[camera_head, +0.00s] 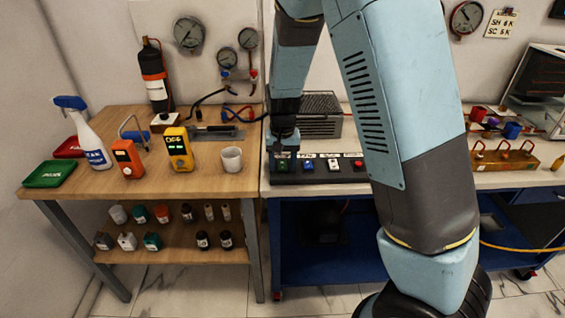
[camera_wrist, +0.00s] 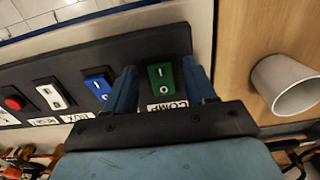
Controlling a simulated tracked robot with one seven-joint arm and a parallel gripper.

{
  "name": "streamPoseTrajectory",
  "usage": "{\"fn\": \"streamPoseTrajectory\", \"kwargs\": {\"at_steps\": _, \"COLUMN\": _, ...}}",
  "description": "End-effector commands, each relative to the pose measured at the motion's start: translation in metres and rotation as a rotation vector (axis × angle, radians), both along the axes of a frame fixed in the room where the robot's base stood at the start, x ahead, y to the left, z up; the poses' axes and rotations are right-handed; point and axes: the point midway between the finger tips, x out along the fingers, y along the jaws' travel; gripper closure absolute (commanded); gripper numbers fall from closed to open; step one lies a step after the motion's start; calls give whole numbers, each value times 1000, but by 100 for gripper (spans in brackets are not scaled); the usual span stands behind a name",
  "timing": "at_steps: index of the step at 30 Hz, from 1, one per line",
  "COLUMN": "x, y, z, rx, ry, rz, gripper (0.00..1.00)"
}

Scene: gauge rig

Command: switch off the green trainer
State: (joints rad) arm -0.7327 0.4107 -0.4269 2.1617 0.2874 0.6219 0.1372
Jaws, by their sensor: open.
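A black switch panel (camera_head: 318,178) lies along the front of the right-hand bench. Its left-end switch is a green rocker (camera_wrist: 161,77), marked I and O and labelled COMP; the green also shows in the head view (camera_head: 281,166). I cannot tell which side of the rocker is pressed. My gripper (camera_wrist: 160,68) is open and empty, pointing down over the panel, with one finger on each side of the green rocker. Contact cannot be made out. In the head view my gripper (camera_head: 284,150) is above the panel's left end. No other green trainer is identifiable.
Beside the green rocker are a blue rocker (camera_wrist: 98,86), a white switch (camera_wrist: 51,94) and a red button (camera_wrist: 14,103). A white cup (camera_head: 232,159) stands on the wooden bench to the left. A dark vented box (camera_head: 320,126) stands behind the panel.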

Motion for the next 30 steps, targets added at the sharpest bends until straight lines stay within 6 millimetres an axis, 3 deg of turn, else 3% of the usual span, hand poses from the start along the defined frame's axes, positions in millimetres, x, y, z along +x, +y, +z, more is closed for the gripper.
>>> {"fn": "streamPoseTrajectory", "kwargs": {"at_steps": 3, "x": 0, "y": 0, "z": 0, "rx": 0, "ry": 0, "rz": 0, "gripper": 47}}
{"fn": "streamPoseTrajectory", "kwargs": {"at_steps": 20, "x": 0, "y": 1, "z": 0, "rx": 0, "ry": 0, "rz": 2, "gripper": 100}}
{"fn": "streamPoseTrajectory", "kwargs": {"at_steps": 30, "x": 4, "y": 0, "z": 1, "rx": 4, "ry": 102, "rz": -1, "gripper": 100}}
